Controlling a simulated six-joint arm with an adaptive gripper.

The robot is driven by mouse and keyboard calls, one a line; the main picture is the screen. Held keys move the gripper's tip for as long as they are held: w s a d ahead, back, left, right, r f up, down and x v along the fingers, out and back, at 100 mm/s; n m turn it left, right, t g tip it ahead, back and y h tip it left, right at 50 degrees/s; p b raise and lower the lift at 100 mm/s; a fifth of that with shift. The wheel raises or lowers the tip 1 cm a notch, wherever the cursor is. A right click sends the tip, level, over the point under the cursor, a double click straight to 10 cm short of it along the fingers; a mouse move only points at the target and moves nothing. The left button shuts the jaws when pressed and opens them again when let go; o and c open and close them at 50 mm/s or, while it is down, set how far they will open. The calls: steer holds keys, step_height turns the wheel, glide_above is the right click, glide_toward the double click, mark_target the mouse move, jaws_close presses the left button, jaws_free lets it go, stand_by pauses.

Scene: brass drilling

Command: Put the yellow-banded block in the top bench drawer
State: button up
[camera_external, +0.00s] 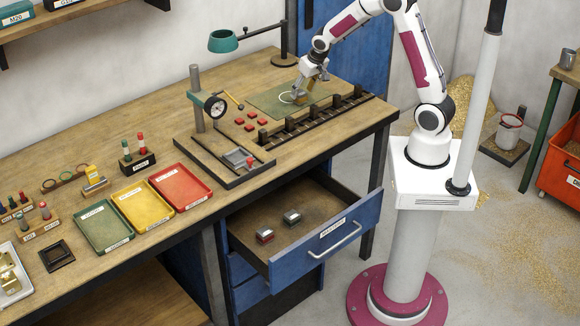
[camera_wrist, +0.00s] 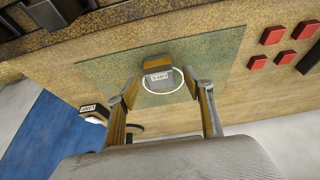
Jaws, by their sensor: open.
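A small grey block with a brownish-yellow part and a white label (camera_wrist: 158,78) sits on the green mat, with a white ring outline on the mat around it. I cannot clearly make out a yellow band. In the external view my gripper (camera_external: 303,94) hides most of it. My gripper, also in the wrist view (camera_wrist: 162,86), is open, pointing down over the mat, with its fingers either side of the block and apart from it. The top bench drawer (camera_external: 350,224) is pulled open. Inside lie a red-banded block (camera_external: 265,236) and a greyish block (camera_external: 292,217).
The green mat (camera_external: 265,104) lies beside a dark slotted rail (camera_external: 315,119). Green, yellow and red trays (camera_external: 180,187) line the front edge. The drawer has bare floor.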

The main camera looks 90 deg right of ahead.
mark_target(300, 93)
steer(key=shift+x, duration=1.95)
steer(key=shift+r, duration=0.1)
steer(key=shift+w+d, duration=0.1)
jaws_close()
